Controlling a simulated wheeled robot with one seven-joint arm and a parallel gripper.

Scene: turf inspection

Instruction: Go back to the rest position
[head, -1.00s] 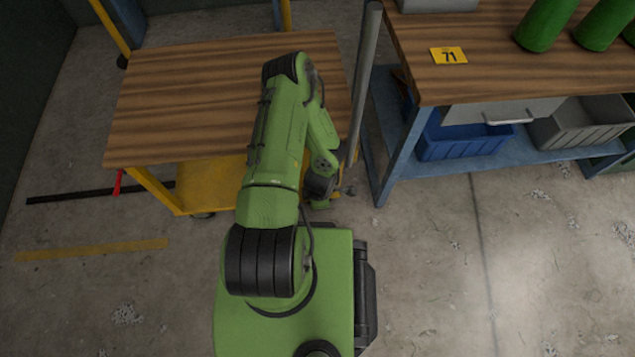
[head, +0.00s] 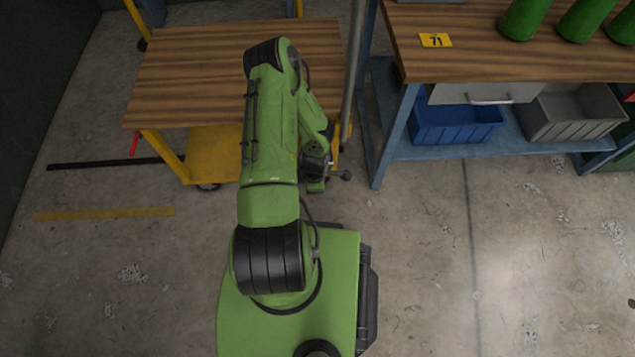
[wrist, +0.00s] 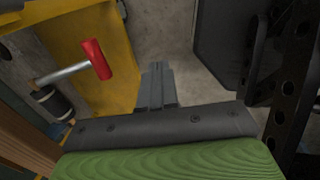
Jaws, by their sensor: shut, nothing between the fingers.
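My arm reaches up the middle of the head view, folded, with its bend over the near right part of the wood-topped yellow cart (head: 190,85). Its wrist end hangs low beside the cart's right end. The fingers are too small and covered to make out in that view. In the wrist view my gripper (wrist: 157,70) shows as two grey fingers closed together, with nothing between them. They point over bare concrete floor, and the cart's yellow metal (wrist: 100,25) is to their left. No contact with the cart shows.
A blue-framed workbench (head: 470,65) stands on the right with green bottles (head: 525,18), a yellow 71 tag (head: 435,40), a blue bin (head: 455,122) and a grey bin (head: 575,112). A grey post (head: 354,70) stands between cart and bench. A red handle (wrist: 97,58) is near the gripper. Floor at lower right is clear.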

